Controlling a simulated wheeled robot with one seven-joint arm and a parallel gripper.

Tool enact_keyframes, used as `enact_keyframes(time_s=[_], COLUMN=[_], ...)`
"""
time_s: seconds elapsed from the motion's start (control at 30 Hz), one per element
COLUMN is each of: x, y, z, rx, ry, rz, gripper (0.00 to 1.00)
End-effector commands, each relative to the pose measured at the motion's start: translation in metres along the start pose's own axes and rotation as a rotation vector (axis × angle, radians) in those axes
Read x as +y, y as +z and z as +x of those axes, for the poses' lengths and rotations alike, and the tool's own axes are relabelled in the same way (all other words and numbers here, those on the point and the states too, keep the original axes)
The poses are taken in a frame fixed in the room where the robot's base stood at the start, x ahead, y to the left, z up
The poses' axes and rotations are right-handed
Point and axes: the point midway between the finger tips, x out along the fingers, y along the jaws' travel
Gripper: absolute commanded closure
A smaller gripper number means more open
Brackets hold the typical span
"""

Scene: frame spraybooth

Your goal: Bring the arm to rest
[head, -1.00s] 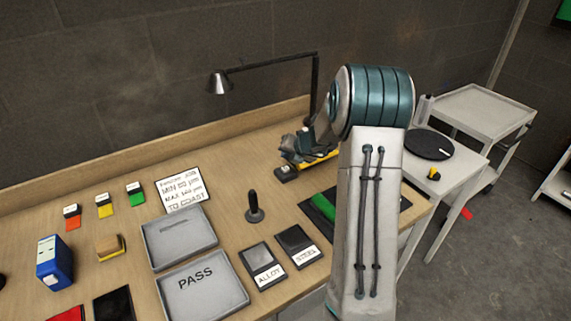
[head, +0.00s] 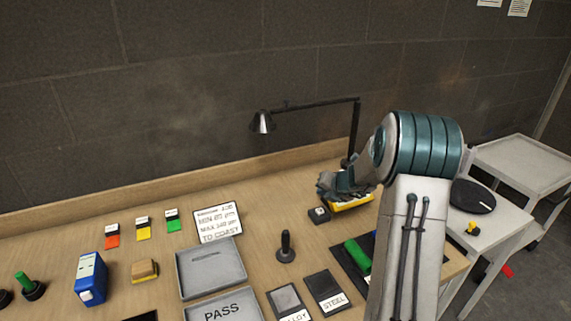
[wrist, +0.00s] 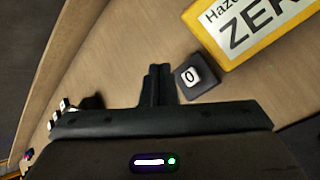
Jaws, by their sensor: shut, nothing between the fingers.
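My gripper (wrist: 157,84) shows in the wrist view with its two dark fingers together and nothing between them. It hangs over the wooden bench, beside a small black block marked 0 (wrist: 188,77). In the head view my arm comes up from the lower right, bends at the teal joint, and reaches left to the gripper (head: 326,187) near the back of the bench. The fingertips are small and partly unclear there. The black block (head: 319,215) lies just below the gripper in that view. I cannot tell the gripper's exact height above the bench.
A yellow-framed plate reading ZER (wrist: 262,25) lies beside the block, partly cut off. A black desk lamp (head: 357,130) stands behind my arm. A grey PASS tray (head: 228,312), a black-handled stamp (head: 286,247) and a blue box (head: 90,279) occupy the bench. Bare wood (head: 290,190) lies left of the gripper.

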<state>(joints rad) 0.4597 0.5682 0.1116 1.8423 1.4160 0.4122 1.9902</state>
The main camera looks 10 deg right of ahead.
Motion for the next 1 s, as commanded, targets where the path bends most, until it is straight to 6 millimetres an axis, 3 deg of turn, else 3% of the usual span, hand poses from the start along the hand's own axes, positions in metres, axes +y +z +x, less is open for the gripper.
enact_keyframes(time_s=[0.07,0.17,0.4,0.6,0.8,1.0], x=[0.0,0.019,0.091,0.128,0.138,0.125], y=[0.0,-0.004,-0.05,-0.105,-0.161,-0.213], z=[0.0,-0.013,-0.078,-0.14,-0.201,-0.258], rx=[0.0,0.015,0.106,0.188,0.274,0.384], ry=[0.0,0.016,0.104,0.198,0.312,0.458], rz=[0.0,-0.135,-0.873,-1.537,-2.179,-2.793], gripper=[1.0,1.0,1.0,1.0,1.0,1.0])
